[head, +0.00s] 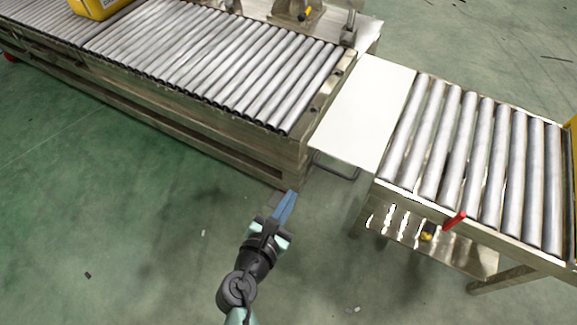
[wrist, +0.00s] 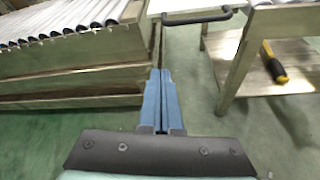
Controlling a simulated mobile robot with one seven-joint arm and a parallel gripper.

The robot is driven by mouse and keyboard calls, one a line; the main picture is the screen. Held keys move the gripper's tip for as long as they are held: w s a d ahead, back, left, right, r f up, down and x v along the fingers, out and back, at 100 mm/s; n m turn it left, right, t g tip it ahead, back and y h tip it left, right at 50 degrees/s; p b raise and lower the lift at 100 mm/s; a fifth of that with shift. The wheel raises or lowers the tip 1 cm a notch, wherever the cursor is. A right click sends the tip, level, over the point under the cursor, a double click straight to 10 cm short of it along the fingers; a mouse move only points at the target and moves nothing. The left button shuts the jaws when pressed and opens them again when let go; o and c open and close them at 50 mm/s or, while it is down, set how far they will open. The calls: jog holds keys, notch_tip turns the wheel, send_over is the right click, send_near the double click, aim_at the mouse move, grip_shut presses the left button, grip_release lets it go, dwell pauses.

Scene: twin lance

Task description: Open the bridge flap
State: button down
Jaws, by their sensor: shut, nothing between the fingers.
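The bridge flap (head: 364,112) is a flat white panel. In the head view it lies level across the gap between the long roller conveyor (head: 215,62) and the short one (head: 478,150). A dark bar handle (head: 337,168) shows below its near edge, and it also shows in the wrist view (wrist: 197,17). My gripper (head: 288,200) has its blue fingers shut and empty. It is apart from the handle, in front of and to the left of it, near the long conveyor's end. In the wrist view the fingers (wrist: 161,75) point toward the gap, below the handle.
The long conveyor's frame (wrist: 75,82) stands close on the left of my fingers. The short conveyor's leg (wrist: 236,68) stands to the right. A red lever (head: 455,221) sticks out from the short conveyor. A yellow-handled tool (head: 427,235) lies below it. Green floor is clear around my arm.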

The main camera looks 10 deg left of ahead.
aim_at(316, 148)
jog(key=b+x, duration=0.6)
jog(key=x, duration=0.4)
jog(key=shift+s+d+r+p, duration=0.1)
jog(key=shift+d+r, duration=0.1)
jog(key=shift+r, duration=0.5)
jog(key=shift+s+d+r+p, duration=0.15)
jog(key=shift+r, duration=0.5)
jog(key=shift+s+d+r+p, duration=0.1)
jog(key=shift+d+r, duration=0.1)
jog(key=shift+r, duration=0.5)
notch_tip(316, 148, up, 3)
jog(key=m+y+p, duration=0.1)
jog(key=p, duration=0.4)
jog(key=shift+w+f+m, duration=0.1)
jog(key=shift+m, duration=0.3)
